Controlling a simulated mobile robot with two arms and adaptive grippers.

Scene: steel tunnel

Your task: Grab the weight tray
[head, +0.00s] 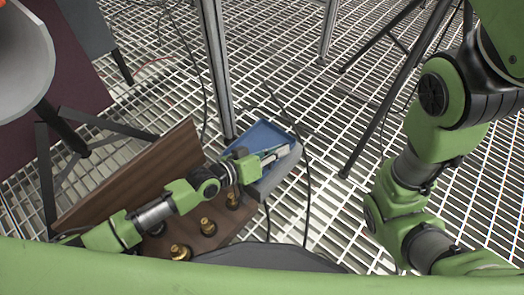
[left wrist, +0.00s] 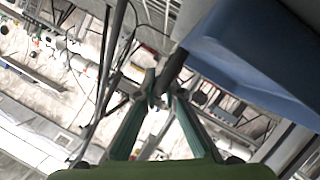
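A blue tray (head: 262,134) with a grey front part (head: 277,175) sits on the floor grating in the middle of the head view. A brown wooden holder (head: 140,170) stands left of it, with several brass weights (head: 208,227) on its base. I cannot tell which of the two is the weight tray. My left gripper (head: 278,153) is at the blue tray's front right part. In the left wrist view the fingers (left wrist: 164,90) converge beside a dark rod-like piece, with the blue surface (left wrist: 240,60) at upper right. Whether they touch or hold anything is unclear. My right fingertips are out of view.
A metal post (head: 215,70) rises just behind the blue tray. Black cables (head: 306,190) run beside it. Tripod legs (head: 395,90) stand on the right, and a dark stand (head: 85,150) on the left. Open grating (head: 325,120) lies right of the tray.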

